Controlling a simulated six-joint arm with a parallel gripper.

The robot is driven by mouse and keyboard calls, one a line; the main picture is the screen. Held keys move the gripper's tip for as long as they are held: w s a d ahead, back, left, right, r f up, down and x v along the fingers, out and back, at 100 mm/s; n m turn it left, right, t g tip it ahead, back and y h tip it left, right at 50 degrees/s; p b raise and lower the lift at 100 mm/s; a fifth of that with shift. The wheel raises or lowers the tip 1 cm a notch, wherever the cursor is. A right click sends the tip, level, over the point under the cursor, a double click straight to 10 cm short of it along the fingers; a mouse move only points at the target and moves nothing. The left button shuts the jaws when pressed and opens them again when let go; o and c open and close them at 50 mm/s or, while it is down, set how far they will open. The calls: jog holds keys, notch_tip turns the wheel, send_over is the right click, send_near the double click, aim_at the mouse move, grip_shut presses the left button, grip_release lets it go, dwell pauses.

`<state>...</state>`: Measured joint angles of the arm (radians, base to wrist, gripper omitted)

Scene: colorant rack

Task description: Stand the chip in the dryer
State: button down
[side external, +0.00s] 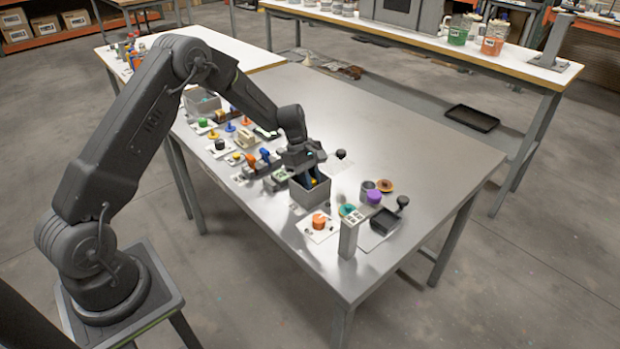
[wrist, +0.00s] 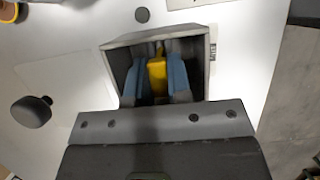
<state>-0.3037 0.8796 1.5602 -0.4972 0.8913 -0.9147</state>
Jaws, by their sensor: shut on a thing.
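The yellow chip (wrist: 157,75) is held upright between the blue fingers of my gripper (wrist: 156,82). In the side view only a small yellow bit of it (side external: 314,182) shows below my gripper (side external: 308,172). The fingers and chip are over or within the mouth of an open-topped grey box (wrist: 205,50), which looks like the dryer; it also shows in the side view (side external: 310,196). My gripper is shut on the chip. The chip's lower end and the box floor are hidden, so I cannot tell whether the chip touches the bottom.
A white card with an orange piece (side external: 319,222) lies in front of the box. A grey post (side external: 349,236), a purple piece (side external: 374,197) and a black tray (side external: 383,221) stand to the right. Several small coloured parts lie to the left. The table's far right is clear.

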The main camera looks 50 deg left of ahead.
jog(key=c, duration=0.7)
grip_release()
jog(key=shift+c, duration=0.2)
jog(key=shift+o, duration=0.4)
jog(key=shift+r, duration=3.5)
jog(key=s+d+r+m+t+y, duration=0.1)
jog(key=s+d+r+m, duration=0.25)
jog(key=s+r, duration=0.35)
jog(key=s+d+r+m+t+y, duration=0.1)
jog(key=s+d+r+m+y, duration=0.15)
jog(key=s+r+m, duration=0.45)
jog(key=s+d+r+m+t, duration=0.1)
jog(key=s+r+m, duration=0.1)
jog(key=s, duration=0.6)
jog(key=s+d+r+m+t+y, duration=0.1)
jog(key=s+d+r+m+t, duration=0.1)
jog(key=s+m, duration=0.3)
jog(key=s+r, duration=0.1)
jog(key=s, duration=0.1)
jog(key=shift+s+d+t, duration=0.2)
jog(key=shift+s+t, duration=0.1)
jog(key=shift+s, duration=0.05)
